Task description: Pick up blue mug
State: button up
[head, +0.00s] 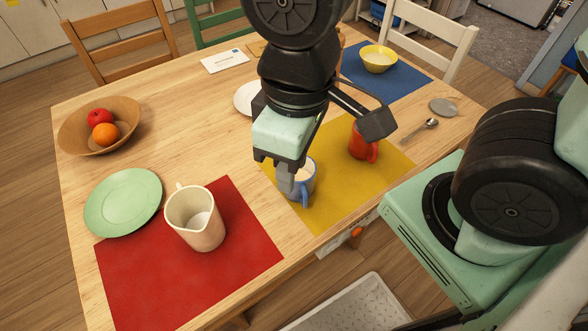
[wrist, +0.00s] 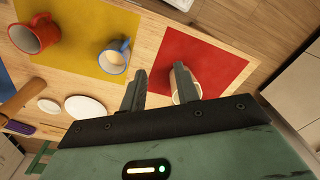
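The blue mug (head: 305,193) stands upright on the yellow mat, partly hidden behind my gripper in the head view. Its blue handle points toward the table's front edge. The right finger overlaps the cream pitcher (wrist: 188,90) in that view.
A red mug (head: 362,143) stands on the yellow mat (head: 335,208), right of the blue mug. The cream pitcher (head: 200,222) stands on the red mat (head: 150,275) at left. A green plate (head: 123,202) and fruit bowl (head: 80,145) are farther left. A yellow bowl (head: 378,60) is behind.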

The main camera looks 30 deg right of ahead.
aim_at(303, 190)
jog(key=k+l, duration=0.15)
jog(key=l, duration=0.2)
jog(key=k+l+u, duration=0.1)
jog(key=l, duration=0.3)
jog(key=k+l, duration=0.2)
jog(key=l, duration=0.15)
jog(key=k+l+u, duration=0.15)
jog(key=l, duration=0.2)
